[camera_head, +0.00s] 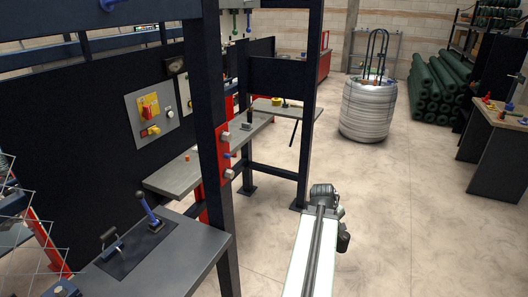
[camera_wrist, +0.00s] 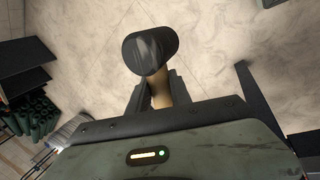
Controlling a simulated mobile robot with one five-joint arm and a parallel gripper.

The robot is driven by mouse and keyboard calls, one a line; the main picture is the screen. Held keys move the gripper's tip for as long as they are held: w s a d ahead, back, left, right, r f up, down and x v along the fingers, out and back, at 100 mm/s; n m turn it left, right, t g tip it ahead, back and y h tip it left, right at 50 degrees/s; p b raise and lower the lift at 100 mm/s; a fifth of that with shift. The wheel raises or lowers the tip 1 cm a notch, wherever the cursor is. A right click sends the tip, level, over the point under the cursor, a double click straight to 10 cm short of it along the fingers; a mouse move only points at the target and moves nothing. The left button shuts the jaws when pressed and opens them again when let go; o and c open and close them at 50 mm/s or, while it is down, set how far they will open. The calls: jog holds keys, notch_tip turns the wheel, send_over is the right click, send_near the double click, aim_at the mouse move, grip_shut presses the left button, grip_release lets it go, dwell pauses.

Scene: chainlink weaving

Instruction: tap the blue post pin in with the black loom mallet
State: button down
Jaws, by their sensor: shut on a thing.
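In the wrist view the black loom mallet (camera_wrist: 150,50) has a dark, scuffed head and a tan handle. My gripper (camera_wrist: 161,92) is shut on the handle, with the head beyond the fingertips and only bare floor behind it. In the head view my arm reaches forward at bottom centre, and the mallet is not clearly seen there. A small blue pin (camera_head: 230,155) sticks out of the red plate (camera_head: 223,145) on the dark post, between two grey blocks. My arm's end is to the right of this post and apart from it. How deep the pin sits is unclear.
A grey bench (camera_head: 165,250) with a blue-handled lever stands at the lower left. A second dark post (camera_head: 308,110) rises just beyond my arm. A white wire coil (camera_head: 368,110) and green rolls (camera_head: 440,88) stand farther back. The floor to the right is open.

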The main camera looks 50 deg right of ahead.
jog(key=w+a+r+m+t+y+p, duration=0.4)
jog(key=w+r+t+p, duration=0.3)
jog(key=w, duration=0.7)
jog(key=w+a+r+m+t+p, duration=0.1)
jog(key=w+r+m+t+p, duration=0.1)
jog(key=r, duration=0.8)
jog(key=w+a+r+m+t+p, duration=0.2)
jog(key=w+r+t+p, duration=0.3)
jog(key=r, duration=0.6)
jog(key=w+t, duration=0.1)
jog(key=w, duration=0.1)
jog(key=shift+w+y, duration=0.3)
jog(key=shift+w, duration=0.1)
jog(key=shift+s, duration=0.1)
jog(key=shift+w+a, duration=0.2)
jog(key=shift+w, duration=0.65)
jog(key=shift+w+a, duration=0.25)
jog(key=shift+w, duration=0.55)
jog(key=shift+w+a, duration=0.2)
jog(key=shift+w, duration=0.65)
jog(key=shift+w+a, duration=0.2)
jog(key=shift+w, duration=0.6)
